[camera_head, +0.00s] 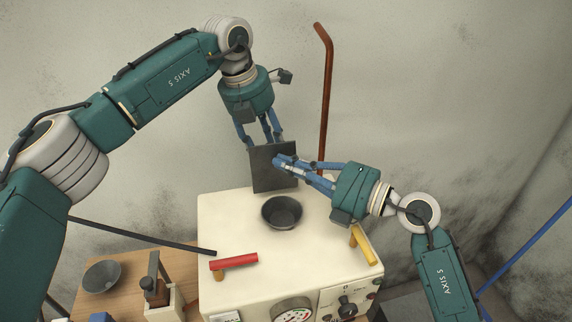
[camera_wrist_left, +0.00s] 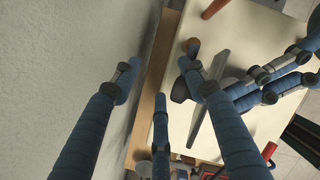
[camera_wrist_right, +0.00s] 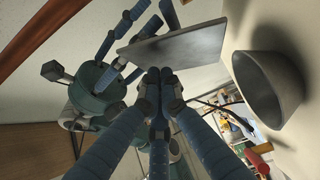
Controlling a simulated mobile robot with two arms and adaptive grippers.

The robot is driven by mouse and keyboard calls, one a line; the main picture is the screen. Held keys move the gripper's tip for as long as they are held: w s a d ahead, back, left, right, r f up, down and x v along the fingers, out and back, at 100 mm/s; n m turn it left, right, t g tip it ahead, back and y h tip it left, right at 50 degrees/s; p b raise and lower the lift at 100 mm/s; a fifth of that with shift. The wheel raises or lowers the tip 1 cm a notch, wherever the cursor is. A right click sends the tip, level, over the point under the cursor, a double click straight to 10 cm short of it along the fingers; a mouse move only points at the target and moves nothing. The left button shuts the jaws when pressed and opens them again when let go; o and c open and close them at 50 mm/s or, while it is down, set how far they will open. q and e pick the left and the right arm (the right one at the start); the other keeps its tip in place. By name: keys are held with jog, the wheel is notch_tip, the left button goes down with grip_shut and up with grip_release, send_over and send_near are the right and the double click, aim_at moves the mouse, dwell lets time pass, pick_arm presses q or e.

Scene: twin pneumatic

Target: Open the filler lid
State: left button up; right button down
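The filler lid (camera_head: 272,167) is a dark grey square plate standing roughly upright behind the dark filler bowl (camera_head: 281,209) on the cream machine. The bowl is uncovered. In the right wrist view the lid (camera_wrist_right: 175,45) lies just beyond my right gripper (camera_wrist_right: 160,80), whose fingertips are together with nothing visible between them. In the head view my right gripper (camera_head: 280,162) overlaps the lid's front face; I cannot tell whether it touches. My left gripper (camera_head: 262,143) hangs behind the lid's top edge. Its fingers are spread and empty in the left wrist view (camera_wrist_left: 157,78).
The machine top (camera_head: 225,215) carries a red handle (camera_head: 233,262) and a yellow handle (camera_head: 362,245). A gauge (camera_head: 293,311) is on its front. A brown pipe (camera_head: 325,100) rises behind. A wooden table (camera_head: 135,265) at left holds another dark bowl (camera_head: 101,277).

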jog(key=shift+s+r, duration=0.1)
jog(key=shift+s, duration=0.1)
pick_arm(q)
jog(key=shift+s+a+r, duration=0.1)
jog(key=shift+s+r, duration=0.4)
pick_arm(e)
jog(key=shift+s+a+r, duration=0.15)
jog(key=shift+s, duration=0.2)
pick_arm(q)
jog(key=shift+w, duration=0.1)
pick_arm(e)
jog(key=shift+w, duration=0.15)
pick_arm(q)
jog(key=v, duration=1.1)
jog(key=shift+r, duration=0.4)
pick_arm(e)
jog(key=v, duration=1.2)
